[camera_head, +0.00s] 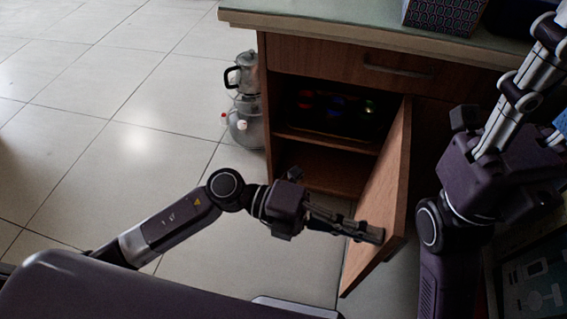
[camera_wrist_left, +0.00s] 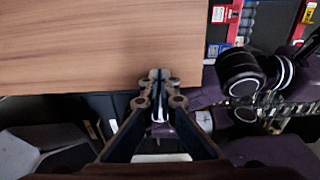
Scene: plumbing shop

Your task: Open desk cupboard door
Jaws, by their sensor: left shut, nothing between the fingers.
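The desk (camera_head: 300,40) is a wooden cabinet with a pale green top at the upper right of the head view. Its cupboard door (camera_head: 382,198) stands swung wide open toward me, showing the inner shelf (camera_head: 330,141). My left gripper (camera_head: 378,235) is shut and empty, its fingertips at the lower part of the door's inner face; I cannot tell whether they touch. In the left wrist view the shut fingertips (camera_wrist_left: 160,80) lie over the edge of a wooden panel (camera_wrist_left: 90,45), likely the door. My right gripper (camera_head: 545,35) points up at the right edge, its fingertips partly cut off.
A dark tray with coloured round items (camera_head: 335,112) sits inside the cupboard's upper compartment. A drawer handle (camera_head: 398,71) is above the cupboard. The tiled floor at left is clear.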

